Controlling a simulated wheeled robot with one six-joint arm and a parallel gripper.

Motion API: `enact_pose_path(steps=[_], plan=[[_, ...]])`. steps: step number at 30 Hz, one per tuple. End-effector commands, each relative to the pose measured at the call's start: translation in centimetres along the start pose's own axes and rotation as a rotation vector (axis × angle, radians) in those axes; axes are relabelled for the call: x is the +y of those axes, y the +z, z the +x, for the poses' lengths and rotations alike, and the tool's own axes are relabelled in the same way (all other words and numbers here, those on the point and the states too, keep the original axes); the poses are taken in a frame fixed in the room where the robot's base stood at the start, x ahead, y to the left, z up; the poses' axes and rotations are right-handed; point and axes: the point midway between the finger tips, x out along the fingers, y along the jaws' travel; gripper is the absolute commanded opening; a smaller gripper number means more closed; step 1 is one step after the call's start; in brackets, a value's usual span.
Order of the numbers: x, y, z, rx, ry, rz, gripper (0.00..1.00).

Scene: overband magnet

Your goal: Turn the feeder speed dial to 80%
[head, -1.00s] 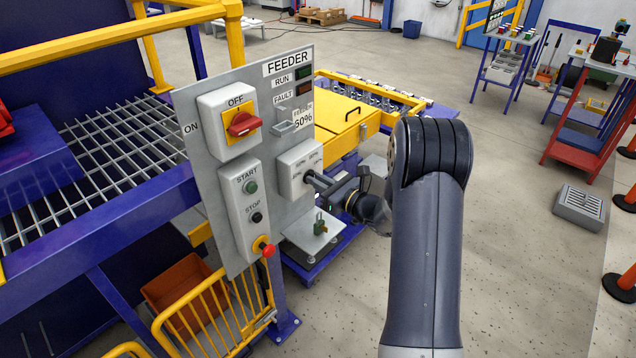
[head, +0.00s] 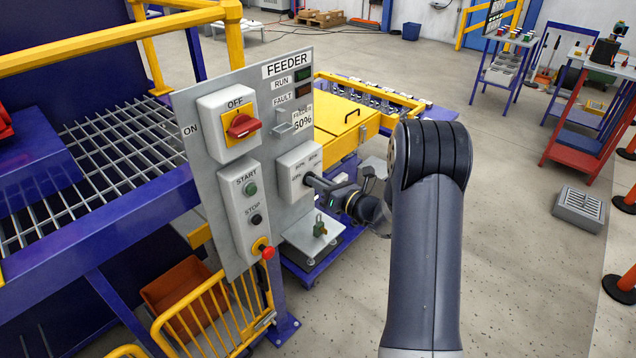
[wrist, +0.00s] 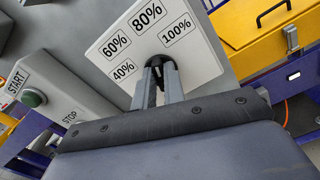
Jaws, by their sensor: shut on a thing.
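The feeder speed dial is on a light grey box (head: 292,170) at the right of the FEEDER panel (head: 225,180). In the wrist view its label plate (wrist: 120,45) shows 40%, 60%, 80% and 100% around the knob. My gripper (head: 310,180) is at the box, shut on the dial knob (wrist: 155,72), which shows dark between the two fingers (wrist: 160,78) in the wrist view. The fingers cover most of the knob, and I cannot tell where its pointer stands.
A red OFF switch (head: 241,125), a green START button (head: 250,188), a black STOP button (head: 256,218) and a red mushroom button (head: 267,252) sit left of the dial. A yellow railing (head: 215,315) stands below.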

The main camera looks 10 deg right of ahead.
Motion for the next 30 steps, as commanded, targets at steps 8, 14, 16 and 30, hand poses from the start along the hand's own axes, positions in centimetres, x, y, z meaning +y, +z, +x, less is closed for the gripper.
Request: enact_pose_path(steps=[8, 14, 16, 30], plan=[[0.0, 0.0, 0.0, 0.0, 0.0, -0.001, 0.23], [0.0, 0.0, 0.0, 0.0, 0.0, -0.001, 0.33], [0.0, 0.0, 0.0, 0.0, 0.0, -0.001, 0.33], [-0.2, -0.1, -6.0, -0.001, -0.005, -0.001, 0.33]])
